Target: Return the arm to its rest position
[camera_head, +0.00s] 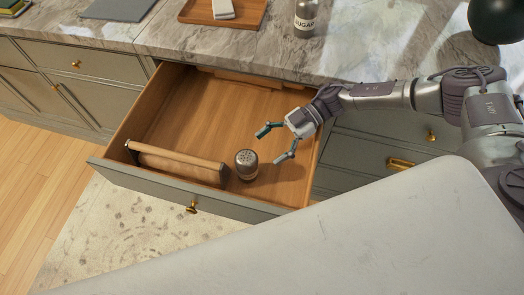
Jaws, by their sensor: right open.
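My right arm comes in from the right of the head view. Its gripper (279,145) is over the right part of an open wooden drawer (190,110). The gripper is open and nothing is between its fingers. A shaker with a perforated metal lid (246,164) stands upright in the drawer near its front. It is to the lower left of the gripper and apart from the fingers. My left gripper does not show.
A wooden divider or box (178,163) lies along the drawer's front left. The marble countertop (350,40) behind holds a sugar jar (305,18), a wooden tray (225,18), a grey board (118,9) and a dark round object (496,18). A large pale surface fills the lower right.

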